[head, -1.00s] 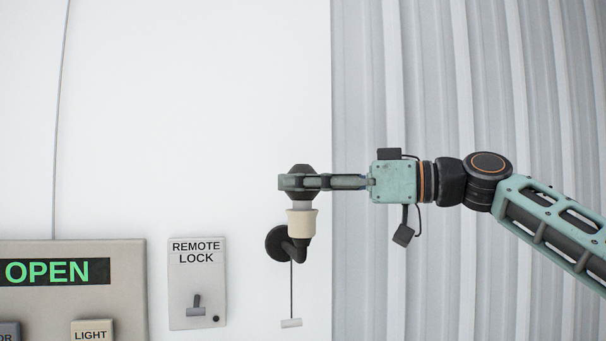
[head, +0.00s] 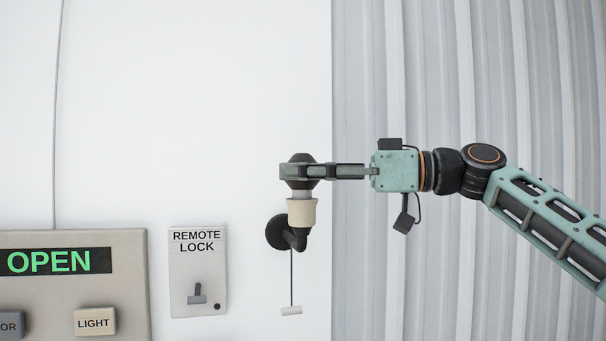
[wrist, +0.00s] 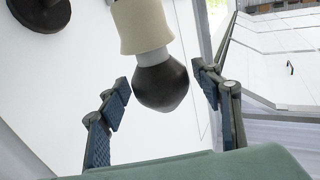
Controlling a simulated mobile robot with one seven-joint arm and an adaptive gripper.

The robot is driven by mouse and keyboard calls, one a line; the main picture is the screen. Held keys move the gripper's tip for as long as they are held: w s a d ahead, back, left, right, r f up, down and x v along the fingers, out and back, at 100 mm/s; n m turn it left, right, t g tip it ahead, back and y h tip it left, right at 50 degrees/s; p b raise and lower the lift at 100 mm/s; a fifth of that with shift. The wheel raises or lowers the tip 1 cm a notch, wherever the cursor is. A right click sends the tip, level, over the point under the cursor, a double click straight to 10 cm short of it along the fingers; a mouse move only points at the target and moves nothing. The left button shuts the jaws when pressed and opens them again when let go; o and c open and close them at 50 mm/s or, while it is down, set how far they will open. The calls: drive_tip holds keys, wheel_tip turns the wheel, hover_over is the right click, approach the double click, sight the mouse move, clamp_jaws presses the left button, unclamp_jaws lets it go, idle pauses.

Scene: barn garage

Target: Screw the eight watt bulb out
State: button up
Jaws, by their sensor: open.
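The bulb (head: 301,159) is dark with a pale neck and stands upright in a cream socket (head: 302,212) on a black wall mount (head: 278,232). The bulb also shows in the wrist view (wrist: 162,85), with its neck at the socket (wrist: 142,25). My gripper (head: 300,171) reaches in from the right at the height of the bulb. In the wrist view my gripper (wrist: 165,97) is open, with one finger on each side of the bulb and a visible gap at both. Any wattage marking on the bulb cannot be read.
A pull cord with a pale handle (head: 291,311) hangs below the socket. A remote lock panel (head: 198,272) and a panel with a green OPEN display (head: 72,262) and LIGHT button (head: 94,321) are at left. Corrugated metal (head: 400,270) covers the right. The white wall above is clear.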

drive_tip(key=shift+f+m+t+h+b, duration=0.15)
drive_tip(key=shift+m+t+h+b, duration=0.3)
drive_tip(key=shift+m+t+b, duration=0.75)
drive_tip(key=shift+f+m+t+h+b, duration=0.15)
drive_tip(key=shift+m+t+h+b, duration=0.4)
drive_tip(key=shift+t+b, duration=1.15)
drive_tip(key=m+t+h+b, duration=0.1)
drive_tip(key=m+b, duration=0.1)
drive_tip(key=shift+r+t+b, duration=0.1)
drive_tip(key=shift+t+b, duration=0.3)
drive_tip(key=shift+s+r+t+h, duration=0.1)
drive_tip(key=shift+r+t+h, duration=0.05)
drive_tip(key=shift+t+h, duration=0.2)
drive_tip(key=c, duration=0.8)
drive_tip(key=shift+c, duration=0.2)
drive_tip(key=shift+r+g+p, duration=0.2)
drive_tip(key=shift+g+p, duration=0.25)
drive_tip(key=shift+p, duration=0.1)
drive_tip(key=shift+n+g+y+p, duration=1.85)
drive_tip(key=shift+g+p, duration=0.75)
drive_tip(key=shift+p, duration=0.95)
drive_tip(key=shift+n+g+p, duration=0.3)
drive_tip(key=shift+n+p, duration=0.1)
